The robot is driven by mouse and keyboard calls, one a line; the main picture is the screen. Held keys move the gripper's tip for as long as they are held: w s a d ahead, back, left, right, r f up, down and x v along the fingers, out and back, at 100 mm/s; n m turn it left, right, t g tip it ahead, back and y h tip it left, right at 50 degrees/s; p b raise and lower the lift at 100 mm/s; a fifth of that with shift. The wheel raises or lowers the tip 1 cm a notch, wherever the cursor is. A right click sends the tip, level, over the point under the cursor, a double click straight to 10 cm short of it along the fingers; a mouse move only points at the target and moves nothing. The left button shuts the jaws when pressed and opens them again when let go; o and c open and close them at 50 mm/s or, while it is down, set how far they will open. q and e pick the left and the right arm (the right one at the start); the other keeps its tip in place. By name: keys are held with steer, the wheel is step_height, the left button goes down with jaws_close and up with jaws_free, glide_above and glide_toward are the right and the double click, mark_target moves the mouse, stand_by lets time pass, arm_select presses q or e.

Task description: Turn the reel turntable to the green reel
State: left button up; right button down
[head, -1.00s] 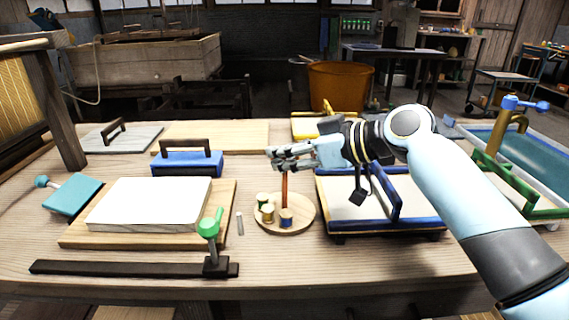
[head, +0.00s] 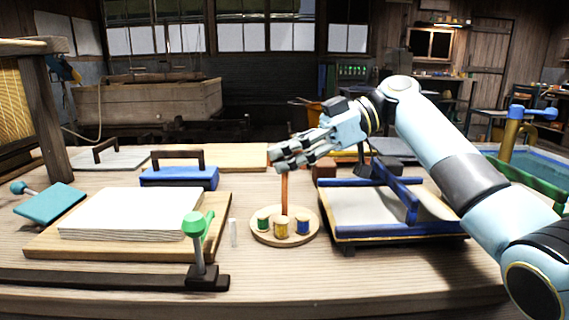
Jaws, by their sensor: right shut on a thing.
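The reel turntable (head: 262,236) is a round wooden disc on the bench with a reddish upright post (head: 284,190) at its middle. A green reel (head: 263,222) stands at its left, a yellow reel (head: 281,229) at the front, and a blue reel (head: 303,225) at the front right. My right gripper (head: 284,158) is shut on the top of the post, and its fingers hide the top. My left gripper is not in view.
Left of the turntable are a short white stick (head: 233,232), a green-knobbed lever (head: 197,225) and a paper stack (head: 130,213) on a board. A blue-framed mould (head: 385,208) stands close on the right. Bare bench lies in front.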

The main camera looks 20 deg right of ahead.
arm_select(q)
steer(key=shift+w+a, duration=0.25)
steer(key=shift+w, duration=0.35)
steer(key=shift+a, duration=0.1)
arm_select(e)
steer(key=c, duration=1.4)
jaws_free()
steer(key=shift+o, duration=0.2)
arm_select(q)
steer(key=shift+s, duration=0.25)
arm_select(e)
steer(key=v, duration=1.2)
steer(key=shift+w, duration=0.15)
